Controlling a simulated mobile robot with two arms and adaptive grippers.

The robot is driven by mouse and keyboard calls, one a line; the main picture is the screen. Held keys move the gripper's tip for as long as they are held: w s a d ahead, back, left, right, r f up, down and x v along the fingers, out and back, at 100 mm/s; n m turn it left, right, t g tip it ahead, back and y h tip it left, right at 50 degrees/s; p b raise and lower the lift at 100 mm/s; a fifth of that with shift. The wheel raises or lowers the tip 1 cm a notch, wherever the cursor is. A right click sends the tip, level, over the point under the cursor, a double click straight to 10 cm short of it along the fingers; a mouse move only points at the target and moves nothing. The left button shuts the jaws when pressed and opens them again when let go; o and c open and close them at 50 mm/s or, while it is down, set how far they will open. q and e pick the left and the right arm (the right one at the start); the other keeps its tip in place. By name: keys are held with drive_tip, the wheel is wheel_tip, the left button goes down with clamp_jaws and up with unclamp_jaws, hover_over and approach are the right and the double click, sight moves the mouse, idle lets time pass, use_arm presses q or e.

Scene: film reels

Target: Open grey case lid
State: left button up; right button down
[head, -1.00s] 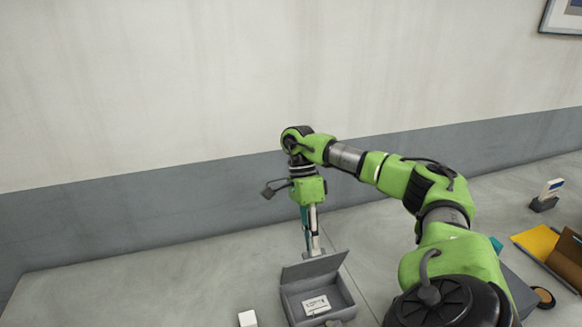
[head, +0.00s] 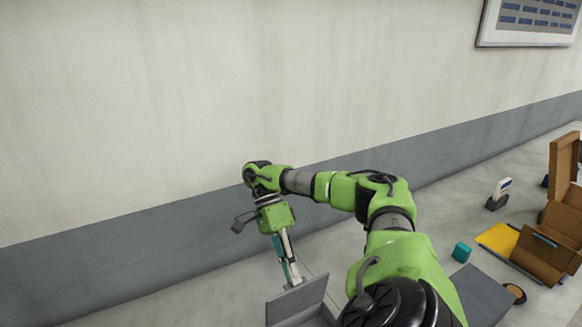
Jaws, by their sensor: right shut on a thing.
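The grey case lid (head: 297,303) stands raised at the bottom of the head view, just left of my right arm. Only a little of the case body (head: 326,317) shows below it; the rest is cut off by the lower edge and covered by my arm. My right gripper (head: 292,279) points down at the top edge of the lid from behind and is shut on it. The exact contact of its fingertips is partly hidden by the lid. My left gripper is not in view.
At the right stand brown open boxes (head: 544,255), a yellow folder (head: 497,240), a teal cube (head: 461,252), a small card holder (head: 497,201) and a round dark-rimmed disc (head: 514,293). A flat grey panel (head: 483,295) lies right of my arm. The surface left of the case is clear.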

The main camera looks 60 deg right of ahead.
drive_tip(key=c, duration=2.2)
unclamp_jaws()
wheel_tip(320, 180, down, 2)
drive_tip(key=shift+w+f, duration=0.1)
drive_tip(key=shift+w, duration=0.05)
drive_tip(key=shift+o, duration=1.2)
drive_tip(key=shift+w+d+f, duration=0.15)
drive_tip(key=shift+w+d, duration=0.1)
drive_tip(key=shift+w, duration=0.15)
drive_tip(key=shift+s+a+r, duration=0.1)
drive_tip(key=shift+s+r, duration=0.1)
drive_tip(key=shift+c, duration=1)
drive_tip(key=shift+w, duration=0.1)
drive_tip(key=v, duration=0.8)
drive_tip(key=shift+s, duration=0.25)
drive_tip(key=shift+r, duration=0.15)
